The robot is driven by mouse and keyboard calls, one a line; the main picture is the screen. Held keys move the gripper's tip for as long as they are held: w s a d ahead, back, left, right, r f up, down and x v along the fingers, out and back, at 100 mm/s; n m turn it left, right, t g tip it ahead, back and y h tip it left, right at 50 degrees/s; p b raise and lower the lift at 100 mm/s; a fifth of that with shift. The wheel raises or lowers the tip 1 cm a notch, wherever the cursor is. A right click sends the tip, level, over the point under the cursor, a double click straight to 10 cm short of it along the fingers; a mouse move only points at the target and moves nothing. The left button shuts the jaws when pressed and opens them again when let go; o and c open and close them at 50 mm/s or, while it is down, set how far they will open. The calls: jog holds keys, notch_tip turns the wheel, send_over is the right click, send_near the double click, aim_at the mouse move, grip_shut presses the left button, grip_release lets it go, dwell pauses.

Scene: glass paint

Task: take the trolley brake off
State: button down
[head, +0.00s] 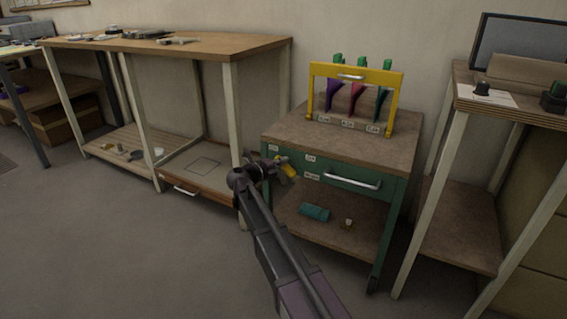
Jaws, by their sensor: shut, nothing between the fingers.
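The trolley (398,197) is green with a wooden top, a drawer with a pale handle and a lower shelf. It stands between two wooden benches. My gripper (284,166) is at the left part of its front, below the top edge. The gripper is shut, with nothing visible held in it. A small yellow piece (291,172) shows right at the fingertips; it may be the brake lever, but its shape is mostly hidden and I cannot tell whether the fingers touch it. Small white labels (311,158) sit on the front beside it. Their writing is too small to read.
A yellow rack (356,73) holding purple, red and green tools stands on the trolley top. A teal roll (315,212) and a small item (347,224) lie on its lower shelf. A bench (170,46) stands left, another (510,107) right. The floor in front is clear.

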jog(key=shift+w+a+f, duration=0.1)
jog(key=shift+w+a, duration=0.2)
jog(key=shift+a, duration=0.25)
dwell(0.4)
jog(key=d+r+p, duration=0.1)
jog(key=s+d+r+p, duration=0.1)
jog(key=d+r+p, duration=0.1)
jog(key=shift+s+r, duration=0.3)
jog(key=shift+s, duration=0.1)
jog(key=s+a+f+b, duration=0.2)
jog(key=s+a+f, duration=0.1)
jog(key=s+a, duration=0.3)
jog(key=shift+s+a, duration=0.4)
jog(key=shift+s, duration=0.1)
jog(key=shift+r, duration=0.1)
